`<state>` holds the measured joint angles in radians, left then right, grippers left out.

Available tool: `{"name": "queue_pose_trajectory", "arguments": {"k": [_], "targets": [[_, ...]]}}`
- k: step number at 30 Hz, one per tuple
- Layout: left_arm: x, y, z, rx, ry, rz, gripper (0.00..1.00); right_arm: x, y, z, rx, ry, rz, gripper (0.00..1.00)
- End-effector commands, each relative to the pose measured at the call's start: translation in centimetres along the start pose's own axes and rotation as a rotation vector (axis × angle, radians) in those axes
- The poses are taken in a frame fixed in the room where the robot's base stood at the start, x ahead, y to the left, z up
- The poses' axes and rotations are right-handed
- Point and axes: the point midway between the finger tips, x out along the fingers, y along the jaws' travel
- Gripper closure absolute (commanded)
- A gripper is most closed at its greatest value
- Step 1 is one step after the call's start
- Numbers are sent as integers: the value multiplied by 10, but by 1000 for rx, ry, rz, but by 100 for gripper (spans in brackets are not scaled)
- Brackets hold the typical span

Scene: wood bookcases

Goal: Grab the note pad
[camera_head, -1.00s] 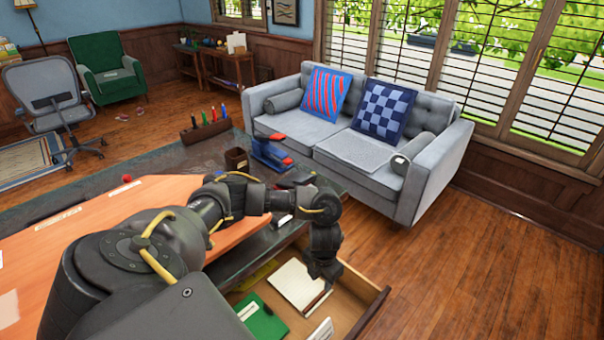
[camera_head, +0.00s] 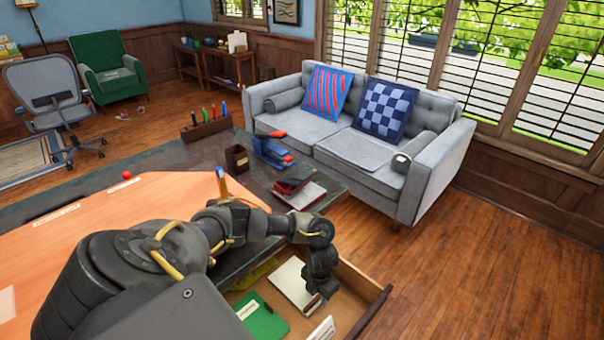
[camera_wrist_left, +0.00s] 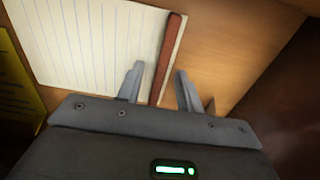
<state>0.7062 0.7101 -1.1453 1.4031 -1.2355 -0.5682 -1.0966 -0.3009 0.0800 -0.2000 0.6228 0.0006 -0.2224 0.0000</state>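The note pad (camera_head: 290,284) lies in the open drawer, white with ruled lines. The left wrist view shows its lined page (camera_wrist_left: 90,40) and a red-brown strip along its right edge. My left gripper (camera_head: 318,288) hangs over the drawer at the right side of the pad and hides part of it. In the left wrist view the fingers of my left gripper (camera_wrist_left: 158,82) are apart, one on each side of the red-brown strip. Nothing shows as clamped, and I cannot tell whether they touch the pad. My right gripper is out of view.
The desk (camera_head: 110,225) lies to the left. A grey sofa (camera_head: 360,160) stands behind; open floor (camera_head: 500,260) is at right.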

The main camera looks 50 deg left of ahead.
Motion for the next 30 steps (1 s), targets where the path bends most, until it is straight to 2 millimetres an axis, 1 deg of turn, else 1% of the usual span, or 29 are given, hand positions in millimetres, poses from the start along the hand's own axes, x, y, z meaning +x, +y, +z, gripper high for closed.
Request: {"name": "queue_pose_trajectory", "arguments": {"k": [7, 8, 15, 16, 23, 30], "targets": [[2, 0, 0, 1, 0, 0, 64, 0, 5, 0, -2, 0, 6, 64], [2, 0, 0, 1, 0, 0, 66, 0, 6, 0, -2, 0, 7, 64], [2, 0, 0, 0, -1, 0, 98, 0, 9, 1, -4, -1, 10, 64], [2, 0, 0, 0, -1, 0, 100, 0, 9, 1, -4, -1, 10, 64], [2, 0, 1, 0, -1, 0, 100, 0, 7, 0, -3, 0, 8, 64], [-1, 0, 0, 0, -2, 0, 100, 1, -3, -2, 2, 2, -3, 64]]}}
